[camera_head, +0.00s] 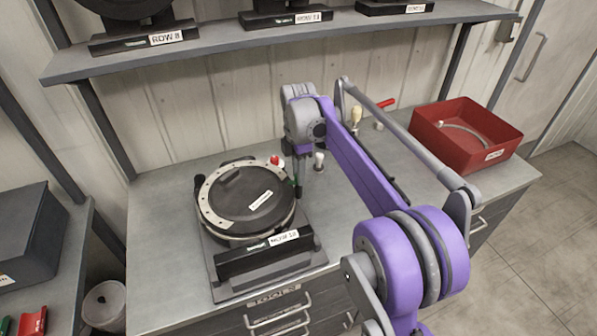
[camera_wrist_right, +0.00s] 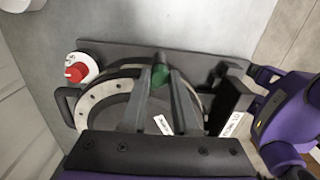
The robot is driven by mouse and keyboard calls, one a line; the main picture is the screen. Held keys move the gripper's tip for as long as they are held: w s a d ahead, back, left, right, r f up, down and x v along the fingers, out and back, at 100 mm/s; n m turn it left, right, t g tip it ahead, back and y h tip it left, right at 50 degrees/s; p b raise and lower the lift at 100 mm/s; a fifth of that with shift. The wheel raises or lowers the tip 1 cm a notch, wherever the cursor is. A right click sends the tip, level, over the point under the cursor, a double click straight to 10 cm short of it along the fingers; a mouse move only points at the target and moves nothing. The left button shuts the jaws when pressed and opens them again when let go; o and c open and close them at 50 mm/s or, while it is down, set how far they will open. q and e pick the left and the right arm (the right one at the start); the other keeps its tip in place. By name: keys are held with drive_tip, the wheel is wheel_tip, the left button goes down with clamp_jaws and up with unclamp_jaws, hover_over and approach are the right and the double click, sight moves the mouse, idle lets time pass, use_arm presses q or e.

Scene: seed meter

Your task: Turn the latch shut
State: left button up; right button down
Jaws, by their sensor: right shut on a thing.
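The seed meter (camera_head: 243,200) is a round unit with a black lid and a pale, holed rim, on a stand on the bench. My right gripper (camera_head: 298,183) reaches down at the right side of its rim. In the right wrist view its two dark fingers (camera_wrist_right: 160,84) meet on a small green piece (camera_wrist_right: 160,74) at the rim, which looks like the latch handle. The fingers hide most of it, so its angle is unclear. A red knob (camera_head: 275,160) on a white base sits at the rim's back; it also shows in the right wrist view (camera_wrist_right: 76,72). My left gripper is not in view.
A "ROW 12" label plate (camera_head: 271,240) fronts the stand. A red bin (camera_head: 466,139) with a curved tube inside stands at the bench's right. A screwdriver-like tool (camera_head: 356,115) lies behind my right arm. A shelf (camera_head: 230,52) with more units overhangs the back.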

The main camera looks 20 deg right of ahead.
drive_tip(key=shift+n, duration=0.9)
drive_tip(key=c, duration=0.7)
unclamp_jaws()
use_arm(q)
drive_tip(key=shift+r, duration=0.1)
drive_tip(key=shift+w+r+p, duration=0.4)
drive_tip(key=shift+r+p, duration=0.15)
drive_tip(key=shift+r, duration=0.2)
use_arm(e)
wheel_tip(320, 180, up, 11)
drive_tip(key=shift+f, duration=0.1)
